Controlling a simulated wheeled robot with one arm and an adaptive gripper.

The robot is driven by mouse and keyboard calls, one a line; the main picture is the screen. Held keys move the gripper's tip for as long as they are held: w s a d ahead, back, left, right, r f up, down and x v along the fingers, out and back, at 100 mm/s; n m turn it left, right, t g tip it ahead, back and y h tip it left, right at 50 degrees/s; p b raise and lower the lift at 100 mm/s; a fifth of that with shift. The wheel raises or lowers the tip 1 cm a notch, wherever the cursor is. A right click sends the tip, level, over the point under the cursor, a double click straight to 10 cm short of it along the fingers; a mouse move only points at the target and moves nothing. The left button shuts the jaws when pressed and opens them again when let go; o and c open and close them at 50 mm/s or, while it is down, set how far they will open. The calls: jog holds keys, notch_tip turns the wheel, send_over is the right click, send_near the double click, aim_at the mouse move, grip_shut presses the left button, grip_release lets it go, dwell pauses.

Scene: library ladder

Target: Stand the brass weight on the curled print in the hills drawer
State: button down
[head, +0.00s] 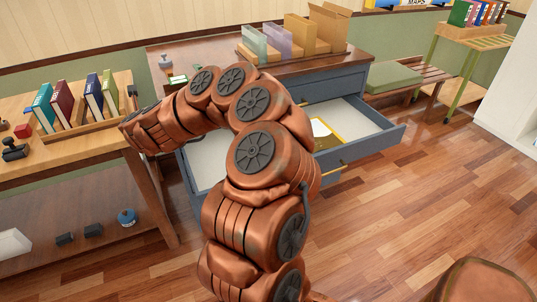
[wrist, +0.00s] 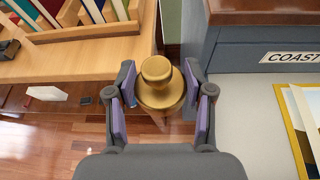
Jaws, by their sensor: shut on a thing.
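The brass weight (wrist: 160,88), a round gold body with a knob on top, is between the fingers of my gripper (wrist: 160,105) in the wrist view. The gripper is shut on it, in the gap between the wooden table and the blue cabinet. The open drawer's own label is not readable.
A closed drawer front above the open drawer carries a label reading COAST (wrist: 290,57), cut off. The wooden table (head: 60,150) with a book rack stands left. A bench with a green cushion (head: 388,78) stands right of the cabinet. Floor is clear at front right.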

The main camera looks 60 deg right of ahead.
jog(key=s+d+f+m+g+h+b, duration=0.4)
jog(key=s+d+f+m+g+b, duration=0.15)
jog(key=d+f+b, duration=0.3)
jog(key=s+d+f+m+g+h+b, duration=0.3)
jog(key=s+d+f+m+g+b, duration=0.3)
jog(key=d+b, duration=0.25)
jog(key=s+f+m+g+b, duration=0.2)
jog(key=s+f, duration=0.1)
jog(key=s+f+m+g+b, duration=0.2)
jog(key=s+f+b, duration=0.1)
jog(key=shift+f+y, duration=0.3)
jog(key=shift+f, duration=0.05)
jog(key=shift+s+d+m+g, duration=0.15)
jog(key=shift+d+m+g, duration=0.05)
jog(key=shift+m+g, duration=0.05)
jog(key=s+d+b, duration=0.1)
jog(key=d, duration=0.3)
jog(key=s+d+f+b, duration=0.1)
jog(key=d, duration=0.4)
jog(key=s+d, duration=0.2)
jog(key=d, duration=0.3)
jog(key=shift+d+f+b, duration=0.15)
jog(key=shift+b, duration=0.25)
jog(key=shift+s+d+f, duration=0.1)
jog(key=shift+d+f, duration=0.1)
jog(key=shift+d, duration=0.3)
jog(key=shift+a+f+b, duration=0.1)
jog(key=shift+f+b, duration=0.7)
jog(key=shift+f, duration=0.85)
